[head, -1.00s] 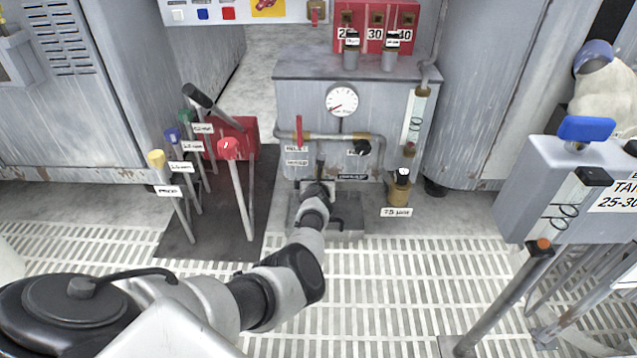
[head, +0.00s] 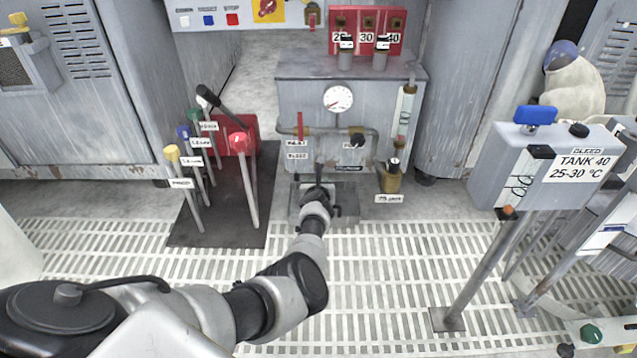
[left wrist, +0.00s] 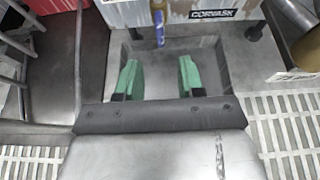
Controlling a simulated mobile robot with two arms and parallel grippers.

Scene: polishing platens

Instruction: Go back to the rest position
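My left arm reaches forward in the head view, with its gripper (head: 318,192) low in front of the grey gauge cabinet (head: 300,98). In the left wrist view its two green fingers (left wrist: 158,78) stand apart with nothing between them. A blue and brass-coloured rod end (left wrist: 158,25) hangs just beyond the fingertips, and I cannot tell whether it is apart from them in depth. My right gripper is in no view.
Several coloured levers (head: 240,143) stand on a dark mat left of the cabinet. The Tank 40 box (head: 510,150) on metal legs stands at the right. A brass fitting (head: 390,180) is beside the cabinet. Pale grating floor (head: 400,270) is open in front.

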